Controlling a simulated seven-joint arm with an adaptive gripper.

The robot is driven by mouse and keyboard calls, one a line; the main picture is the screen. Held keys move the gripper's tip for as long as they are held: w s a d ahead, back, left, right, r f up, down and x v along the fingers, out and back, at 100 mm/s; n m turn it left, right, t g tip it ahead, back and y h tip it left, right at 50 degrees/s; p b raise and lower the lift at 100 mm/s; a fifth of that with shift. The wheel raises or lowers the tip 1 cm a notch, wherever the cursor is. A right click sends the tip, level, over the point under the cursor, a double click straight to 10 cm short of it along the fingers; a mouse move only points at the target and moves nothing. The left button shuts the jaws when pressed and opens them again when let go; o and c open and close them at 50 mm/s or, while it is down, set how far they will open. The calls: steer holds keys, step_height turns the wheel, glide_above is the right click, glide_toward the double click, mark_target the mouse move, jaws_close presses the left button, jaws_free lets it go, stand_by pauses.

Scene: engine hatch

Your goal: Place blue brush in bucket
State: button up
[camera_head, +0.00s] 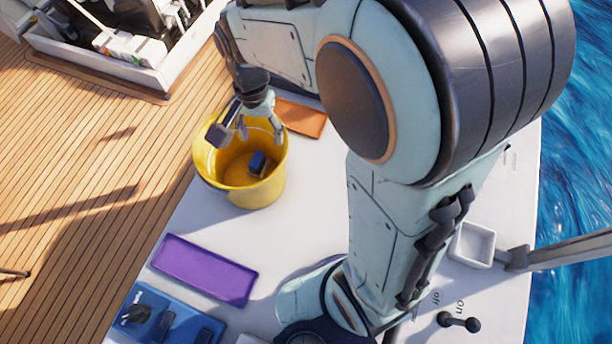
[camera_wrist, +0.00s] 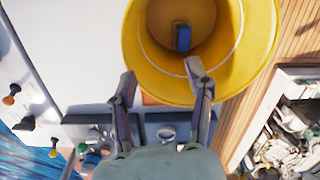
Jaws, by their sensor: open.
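A yellow bucket (camera_head: 262,190) stands on the white surface, left of my arm. A small blue object, which looks like the blue brush (camera_head: 258,164), lies inside on the bucket's bottom. In the wrist view the blue brush (camera_wrist: 183,38) shows inside the yellow bucket (camera_wrist: 262,40), and its bristles cannot be made out. My gripper (camera_head: 258,130) is above the bucket's far rim. In the wrist view my gripper (camera_wrist: 160,78) has its two fingers apart, with nothing between them, and the brush is clear of both.
An orange tray (camera_head: 302,119) lies behind the bucket. A purple tray (camera_head: 205,269) and a blue tray (camera_head: 185,310) with dark items lie at the front left. A small white box (camera_head: 472,245) is at right. An open hatch (camera_head: 150,75) with machinery is at upper left.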

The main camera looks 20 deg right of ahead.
steer(key=s+d+r+n, duration=0.1)
steer(key=s+r+n, duration=0.1)
steer(key=s, duration=0.6)
steer(key=s+d+r+n, duration=0.1)
steer(key=s+r+n, duration=0.1)
steer(key=s+n, duration=0.3)
steer(key=s, duration=0.3)
steer(key=shift+s+d+r+n+y, duration=0.15)
steer(key=shift+d+r+n+y, duration=0.05)
steer(key=shift+r+n+y, duration=0.15)
